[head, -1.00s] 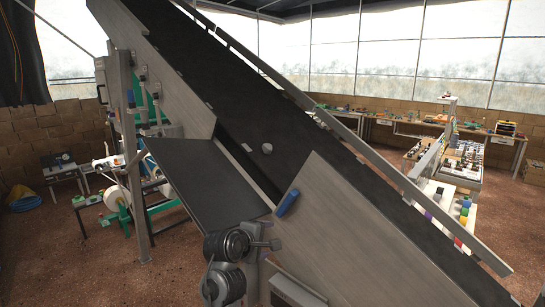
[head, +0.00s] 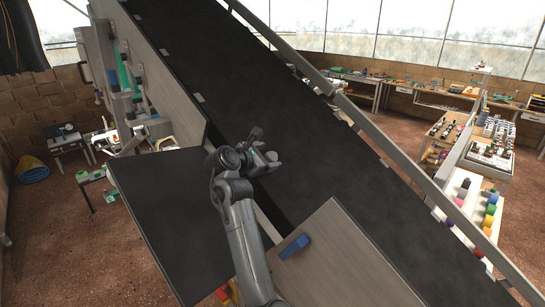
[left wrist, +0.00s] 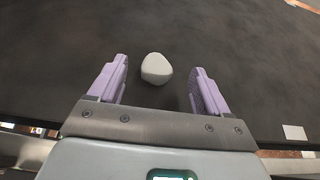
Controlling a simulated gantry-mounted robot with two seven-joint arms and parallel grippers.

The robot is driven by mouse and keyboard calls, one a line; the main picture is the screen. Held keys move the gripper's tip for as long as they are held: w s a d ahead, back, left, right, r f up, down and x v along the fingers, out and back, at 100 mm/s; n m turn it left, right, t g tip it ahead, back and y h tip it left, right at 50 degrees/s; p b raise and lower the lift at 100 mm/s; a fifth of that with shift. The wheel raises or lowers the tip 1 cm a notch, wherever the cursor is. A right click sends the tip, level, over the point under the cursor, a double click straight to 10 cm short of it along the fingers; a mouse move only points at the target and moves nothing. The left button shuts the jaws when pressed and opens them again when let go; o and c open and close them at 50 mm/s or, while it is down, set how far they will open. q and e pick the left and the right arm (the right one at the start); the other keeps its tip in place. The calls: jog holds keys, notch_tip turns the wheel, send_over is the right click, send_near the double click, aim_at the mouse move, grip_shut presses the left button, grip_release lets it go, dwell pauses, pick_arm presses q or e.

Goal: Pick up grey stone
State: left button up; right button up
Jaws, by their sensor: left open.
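The grey stone (left wrist: 156,68) is pale, rounded and smooth, and lies on the dark conveyor belt (left wrist: 60,50). In the left wrist view it sits between the tips of the two purple fingers of my left gripper (left wrist: 160,66), with a gap on each side. The gripper is open and not holding it. In the head view my left gripper (head: 268,162) is over the near edge of the belt, and the stone (head: 272,156) shows small beside its fingers, partly covered. My right gripper is not in view.
The belt slopes between a metal rail (head: 345,105) and grey side panels. A dark flat panel (head: 165,205) lies left of my arm. The belt around the stone is clear.

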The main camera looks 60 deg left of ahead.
aim_at(275, 154)
pick_arm(q)
jog(key=shift+b+x, duration=0.65)
jog(key=shift+x, duration=3.2)
jog(key=shift+s+a+f, duration=0.1)
jog(key=shift+s+f, duration=0.05)
jog(key=c, duration=1.1)
